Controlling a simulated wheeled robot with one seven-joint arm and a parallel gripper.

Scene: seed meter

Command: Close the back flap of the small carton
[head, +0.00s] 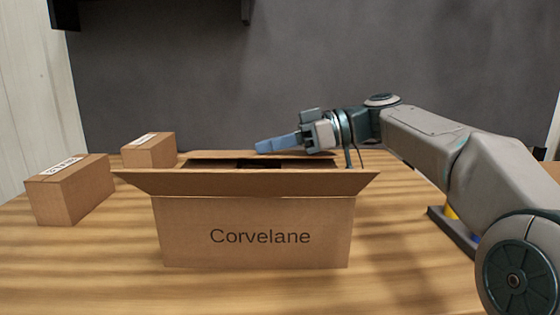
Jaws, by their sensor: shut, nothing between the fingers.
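The small carton (255,231), printed "Corvelane", stands on the wooden table. Its front flap (245,184) is folded outward toward me. A dark opening (240,163) shows behind that flap. The back flap (215,154) appears as a thin brown strip along the far side of the opening; its exact angle is hard to tell. My gripper (266,146) is shut and empty, its blue fingers pointing left. It is over the rear part of the carton, by the back flap; I cannot tell whether they touch. The carton's inside is mostly hidden.
Two smaller closed boxes stand to the left, one nearer (70,192) and one farther back (150,151). A dark tray (450,228) with something yellow lies at the right, partly hidden by my arm. The table (95,270) is clear at front left.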

